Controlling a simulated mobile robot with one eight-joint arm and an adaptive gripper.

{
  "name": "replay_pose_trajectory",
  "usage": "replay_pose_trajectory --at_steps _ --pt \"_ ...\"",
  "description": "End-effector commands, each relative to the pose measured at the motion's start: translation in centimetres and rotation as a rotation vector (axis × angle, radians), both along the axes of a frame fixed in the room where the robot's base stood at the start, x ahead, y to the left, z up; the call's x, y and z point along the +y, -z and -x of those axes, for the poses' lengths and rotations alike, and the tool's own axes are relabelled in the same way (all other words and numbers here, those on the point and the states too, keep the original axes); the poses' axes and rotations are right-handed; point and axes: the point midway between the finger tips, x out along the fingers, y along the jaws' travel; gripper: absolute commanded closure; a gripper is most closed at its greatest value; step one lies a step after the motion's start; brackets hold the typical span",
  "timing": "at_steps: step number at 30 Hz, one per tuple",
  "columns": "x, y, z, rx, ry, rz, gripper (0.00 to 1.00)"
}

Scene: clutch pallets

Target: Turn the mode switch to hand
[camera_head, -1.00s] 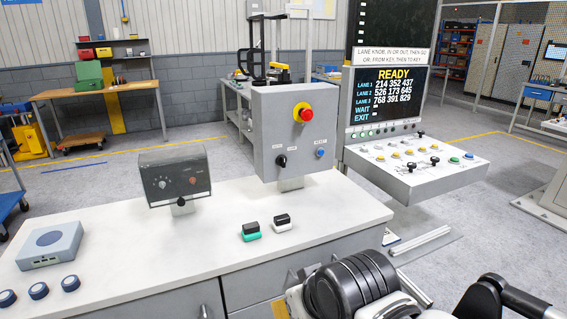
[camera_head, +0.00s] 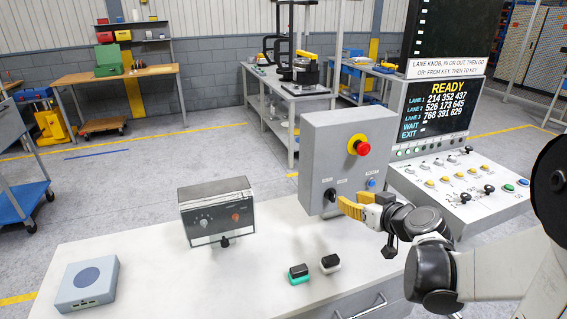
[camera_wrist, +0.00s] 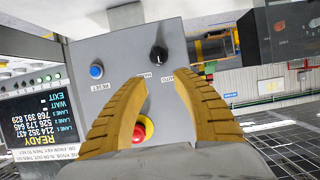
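The mode switch is a black knob on the front of a grey control box (camera_head: 322,140). It shows in the wrist view (camera_wrist: 158,54), where the picture is upside down, with two small labels beside it. Its exact pointer setting is too small to tell. In the head view the knob (camera_head: 330,194) is partly beside my fingers. My gripper (camera_head: 344,204) has yellow fingers pointing at the box front, close to the knob. In the wrist view my gripper (camera_wrist: 160,76) is open, with the tips apart and nothing between them. The knob lies just beyond the tips.
The box also bears a red emergency button (camera_head: 359,147) on a yellow ring and a blue reset button (camera_head: 372,183). A console with a READY screen (camera_head: 438,108) stands to the right. A dark meter box (camera_head: 217,212) and two small stamps (camera_head: 299,273) sit on the white bench.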

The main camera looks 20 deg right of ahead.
Motion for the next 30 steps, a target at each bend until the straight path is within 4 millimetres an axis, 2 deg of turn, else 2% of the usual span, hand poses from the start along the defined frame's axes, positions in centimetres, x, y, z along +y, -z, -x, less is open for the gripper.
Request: replay_pose_trajectory --at_steps 5,12,18,22,30 --pt "0.0 1.0 -1.9 -0.004 -0.002 0.004 0.67" --pt "0.2 3.0 -6.4 -0.003 -0.004 0.004 0.67" --pt "0.2 4.0 -9.0 -0.003 -0.001 0.003 0.67" --pt "0.3 4.2 -9.8 -0.003 0.000 0.002 0.67" --pt "0.3 4.1 -9.9 -0.003 0.000 0.002 0.67"
